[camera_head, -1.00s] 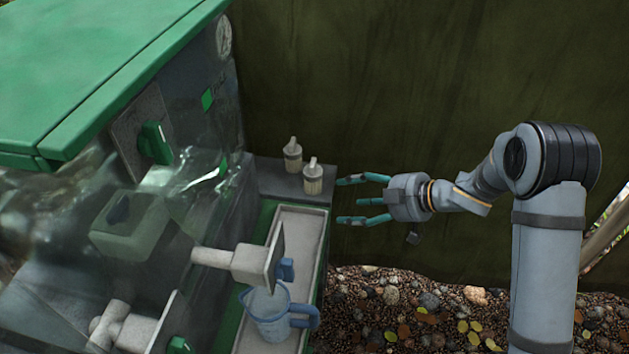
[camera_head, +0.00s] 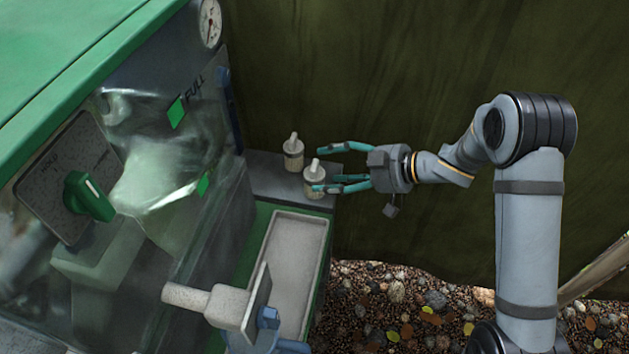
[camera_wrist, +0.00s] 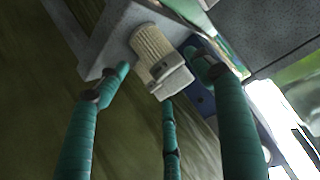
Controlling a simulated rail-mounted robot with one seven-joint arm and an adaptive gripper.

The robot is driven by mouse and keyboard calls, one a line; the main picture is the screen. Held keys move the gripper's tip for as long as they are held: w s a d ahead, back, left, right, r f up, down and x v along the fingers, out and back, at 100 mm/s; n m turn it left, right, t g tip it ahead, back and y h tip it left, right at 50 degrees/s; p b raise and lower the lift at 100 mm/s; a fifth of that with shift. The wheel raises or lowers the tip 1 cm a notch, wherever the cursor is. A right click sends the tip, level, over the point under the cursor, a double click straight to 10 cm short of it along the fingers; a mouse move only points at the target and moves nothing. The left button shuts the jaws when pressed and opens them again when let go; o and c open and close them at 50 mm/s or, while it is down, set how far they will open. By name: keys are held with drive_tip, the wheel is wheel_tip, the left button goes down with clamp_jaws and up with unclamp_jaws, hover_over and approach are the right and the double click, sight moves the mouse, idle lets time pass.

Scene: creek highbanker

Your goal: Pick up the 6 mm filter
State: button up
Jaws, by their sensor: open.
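Two small pale filters with knobbed tops stand upright on the grey ledge (camera_head: 262,178) at the back of the machine. One is the far filter (camera_head: 293,155); the other is the near filter (camera_head: 314,181). I cannot read a size on either. My gripper (camera_head: 320,168) is open, with its teal fingers pointing left at the near filter. Two fingertips overlap the near filter's lower part in the head view; contact is unclear. In the wrist view a ribbed cream filter (camera_wrist: 152,46) with a grey top lies between the spread fingers (camera_wrist: 158,68).
The green-roofed machine (camera_head: 70,70) fills the left, with a green knob (camera_head: 89,196) and a gauge (camera_head: 210,22). A pale tray (camera_head: 293,255) lies in front of the ledge, with a grey spout (camera_head: 215,305) jutting over it. A dark green wall stands behind.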

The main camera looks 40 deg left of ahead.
sight(316, 173)
drive_tip(key=x, duration=0.4)
drive_tip(key=shift+s+a+f, duration=0.1)
drive_tip(key=shift+a, duration=0.1)
drive_tip(key=shift+c, duration=0.8)
drive_tip(key=c, duration=0.9)
